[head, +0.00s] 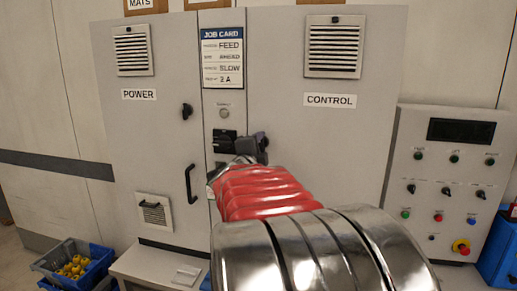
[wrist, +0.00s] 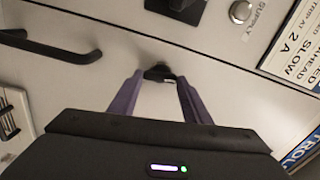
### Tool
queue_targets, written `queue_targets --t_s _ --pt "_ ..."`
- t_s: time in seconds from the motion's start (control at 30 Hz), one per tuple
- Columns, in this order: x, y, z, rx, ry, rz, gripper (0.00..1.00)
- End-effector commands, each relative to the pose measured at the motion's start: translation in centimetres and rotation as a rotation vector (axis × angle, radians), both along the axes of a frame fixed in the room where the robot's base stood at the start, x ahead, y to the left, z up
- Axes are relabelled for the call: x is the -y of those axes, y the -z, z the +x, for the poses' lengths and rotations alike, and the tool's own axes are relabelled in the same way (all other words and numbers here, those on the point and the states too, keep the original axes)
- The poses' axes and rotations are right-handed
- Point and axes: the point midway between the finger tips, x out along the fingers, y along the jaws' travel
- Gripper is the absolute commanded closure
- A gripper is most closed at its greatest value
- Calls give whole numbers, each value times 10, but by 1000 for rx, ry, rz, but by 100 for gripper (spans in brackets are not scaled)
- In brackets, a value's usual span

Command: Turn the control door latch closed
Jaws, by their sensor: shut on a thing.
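The control door (head: 325,130) is the grey panel under the CONTROL label in the head view. Its black latch (wrist: 160,72) shows in the wrist view, between the purple fingers of my gripper (wrist: 161,80). The gripper is shut on the latch, one finger on each side. The fingers hide part of the latch, so I cannot tell exactly how it is turned. In the head view my gripper (head: 252,145) is at the control door's left edge, and my red-sleeved arm hides the area below it. The door looks flush with the cabinet.
The black door handle (wrist: 50,46) lies clear of the fingers. The power door (head: 150,120) has its own latch (head: 186,111) and handle (head: 190,183). A switch (head: 224,141) and job card (head: 223,55) sit between the doors. A button console (head: 450,180) stands right.

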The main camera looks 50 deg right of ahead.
Motion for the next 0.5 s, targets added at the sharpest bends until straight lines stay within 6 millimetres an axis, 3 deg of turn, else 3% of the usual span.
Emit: queue_targets --t_s 0.5 --pt "2 5 -3 143 9 68 79"
